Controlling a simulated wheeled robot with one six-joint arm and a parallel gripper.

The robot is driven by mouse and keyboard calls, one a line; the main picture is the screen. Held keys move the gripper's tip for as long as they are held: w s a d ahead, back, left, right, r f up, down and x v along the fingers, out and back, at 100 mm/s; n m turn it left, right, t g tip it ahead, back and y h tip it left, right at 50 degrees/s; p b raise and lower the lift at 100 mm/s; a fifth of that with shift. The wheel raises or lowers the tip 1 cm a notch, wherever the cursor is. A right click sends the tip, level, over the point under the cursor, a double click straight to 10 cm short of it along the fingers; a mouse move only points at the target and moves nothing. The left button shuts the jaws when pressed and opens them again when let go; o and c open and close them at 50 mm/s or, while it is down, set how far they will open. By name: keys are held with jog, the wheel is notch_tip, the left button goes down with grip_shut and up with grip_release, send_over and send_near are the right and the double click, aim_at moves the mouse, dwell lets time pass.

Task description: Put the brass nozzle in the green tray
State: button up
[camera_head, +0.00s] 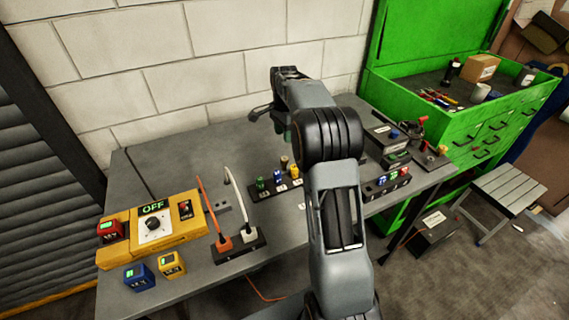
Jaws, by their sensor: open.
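I cannot make out the brass nozzle for certain. A small brownish upright piece (284,163) stands by the dark rack on the bench, just left of my arm; it is too small to identify. I see no clear green tray; a small patch of green shows beside my arm near the wall, mostly hidden. My gripper (262,112) is over the back of the bench near the wall, partly hidden by my own arm. It is open, and I see nothing held in it.
The grey bench (150,210) carries a yellow control box (150,230), coloured battery blocks, a charger with orange and white cables (240,245), and a rack of small coloured pieces (275,185). A green tool chest (450,115) stands right, a slatted stool (510,190) beside it.

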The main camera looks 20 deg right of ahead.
aim_at(285, 158)
notch_tip(285, 158, down, 13)
jog(key=shift+s+f+p, duration=0.1)
jog(key=shift+f+p, duration=0.05)
jog(key=shift+p, duration=0.8)
jog(key=shift+c, duration=0.2)
jog(key=c, duration=0.7)
